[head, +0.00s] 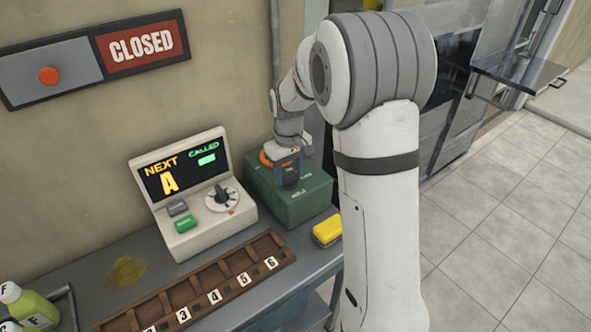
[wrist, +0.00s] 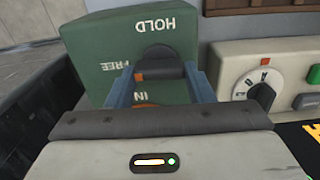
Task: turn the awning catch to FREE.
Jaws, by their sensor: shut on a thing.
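The awning catch is a green box (head: 300,205) on the grey counter in the head view. In the wrist view its green face (wrist: 105,35) reads upside down, with HOLD at the top, FREE at the left and IN below. A dark knob (wrist: 157,52) with a bar handle stands on that face. An orange-red mark (wrist: 140,76) is at the handle's left end, on the side of FREE. My gripper (wrist: 160,80) has its blue fingers on either side of the handle and is shut on it. An orange part below is mostly hidden.
A ticket console (head: 190,195) with a dial stands left of the box. A yellow block (head: 327,231) lies in front of the box. A numbered wooden rack (head: 205,283) runs along the counter. A CLOSED sign (head: 135,44) hangs on the wall.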

